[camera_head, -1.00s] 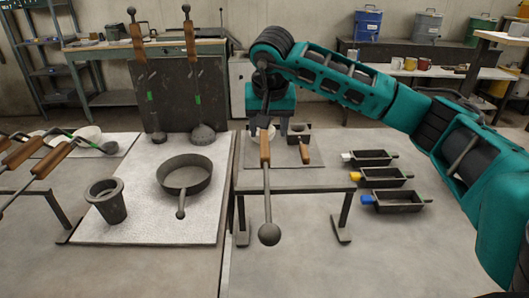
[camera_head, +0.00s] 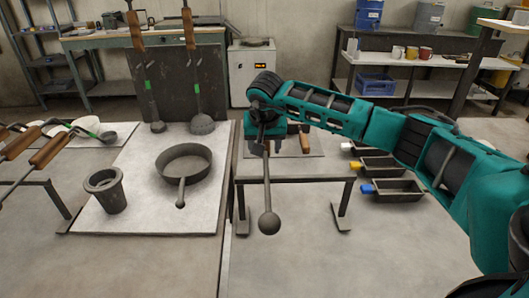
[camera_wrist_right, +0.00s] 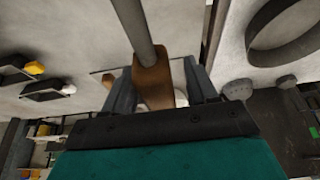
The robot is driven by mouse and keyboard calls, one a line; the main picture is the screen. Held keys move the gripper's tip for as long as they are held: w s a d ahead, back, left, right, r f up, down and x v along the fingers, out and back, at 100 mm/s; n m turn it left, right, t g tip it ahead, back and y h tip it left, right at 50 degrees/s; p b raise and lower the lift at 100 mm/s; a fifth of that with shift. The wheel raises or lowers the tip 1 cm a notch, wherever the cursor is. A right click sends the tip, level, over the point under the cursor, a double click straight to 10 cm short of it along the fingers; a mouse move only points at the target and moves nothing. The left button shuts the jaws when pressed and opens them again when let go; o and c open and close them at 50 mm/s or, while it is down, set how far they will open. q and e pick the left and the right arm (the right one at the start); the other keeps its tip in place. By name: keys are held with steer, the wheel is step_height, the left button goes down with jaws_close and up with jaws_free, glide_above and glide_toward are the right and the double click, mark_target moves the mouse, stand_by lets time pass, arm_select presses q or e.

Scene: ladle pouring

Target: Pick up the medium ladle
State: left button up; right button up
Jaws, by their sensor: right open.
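Two ladles with green bands hang on a dark board: a smaller one (camera_head: 157,126) and a larger one (camera_head: 202,123). I cannot tell which ladle is the medium one. My left gripper is not in view.
A round pan (camera_head: 182,165) and a dark crucible (camera_head: 104,190) stand on a pale mat (camera_head: 150,215) at left. More wooden-handled tools (camera_head: 50,150) lie at far left. Dark molds (camera_head: 395,190) sit right of the low stand (camera_head: 310,181).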

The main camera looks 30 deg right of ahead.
steer(key=shift+w+d+f, duration=0.1)
steer(key=shift+w+f, duration=0.05)
steer(key=shift+f, duration=0.3)
jaws_close()
steer(key=shift+r, duration=0.1)
stand_by(0.4)
steer(key=shift+w+r, duration=0.1)
steer(key=shift+r, duration=0.05)
